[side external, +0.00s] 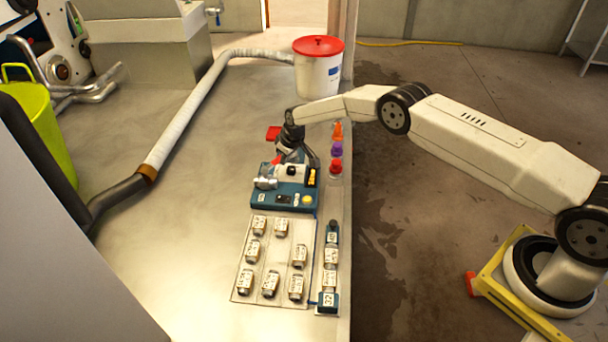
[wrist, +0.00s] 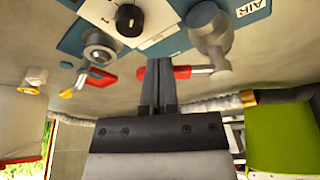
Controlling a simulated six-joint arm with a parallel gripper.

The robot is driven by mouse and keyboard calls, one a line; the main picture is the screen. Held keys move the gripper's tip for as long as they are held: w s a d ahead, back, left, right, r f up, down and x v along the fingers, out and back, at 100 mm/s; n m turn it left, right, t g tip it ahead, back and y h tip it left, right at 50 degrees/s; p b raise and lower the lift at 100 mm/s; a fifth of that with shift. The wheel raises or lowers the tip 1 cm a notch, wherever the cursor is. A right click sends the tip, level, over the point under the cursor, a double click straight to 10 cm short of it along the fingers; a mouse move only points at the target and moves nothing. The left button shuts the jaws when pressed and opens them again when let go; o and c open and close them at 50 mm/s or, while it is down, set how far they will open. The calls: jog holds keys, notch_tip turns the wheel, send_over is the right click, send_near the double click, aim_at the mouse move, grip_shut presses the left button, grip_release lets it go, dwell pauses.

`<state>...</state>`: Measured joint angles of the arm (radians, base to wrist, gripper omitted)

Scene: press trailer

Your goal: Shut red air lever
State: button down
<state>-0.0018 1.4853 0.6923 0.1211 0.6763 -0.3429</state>
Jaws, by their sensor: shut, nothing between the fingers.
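The red air lever (wrist: 183,72) shows in the wrist view as a red handle on a grey valve (wrist: 209,38), beside a blue plate marked AIR (wrist: 250,9). My gripper (wrist: 160,66) is shut and empty, and its fingers cross in front of the red handle, hiding part of it. I cannot tell whether they touch it. A second red handle (wrist: 101,77) is to the left. In the side external view my gripper (side external: 289,155) is over the back of the blue control box (side external: 285,199), close to a small red part (side external: 277,159).
A black knob (wrist: 129,19) is near the fingers. Small bottles (side external: 337,149) stand right of the box. A tray (side external: 243,263) with several labelled jars lies in front. A white bucket (side external: 319,76) with a red lid and a thick hose (side external: 190,118) are behind. Bench space left is clear.

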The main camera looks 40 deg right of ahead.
jog(key=shift+s+d, duration=0.1)
jog(key=shift+s, duration=0.3)
notch_tip(320, 180, up, 10)
dwell(1.3)
jog(key=s+r+m, duration=0.1)
jog(key=s+r, duration=0.4)
jog(key=s, duration=0.3)
jog(key=s+r+m, duration=0.1)
jog(key=s+r, duration=0.4)
jog(key=s, duration=0.2)
jog(key=s+d+r+m, duration=0.1)
jog(key=s, duration=2.1)
jog(key=shift+s+d+r+g+h, duration=0.15)
jog(key=shift+s+r+g+h, duration=0.15)
jog(key=shift+s+h, duration=0.1)
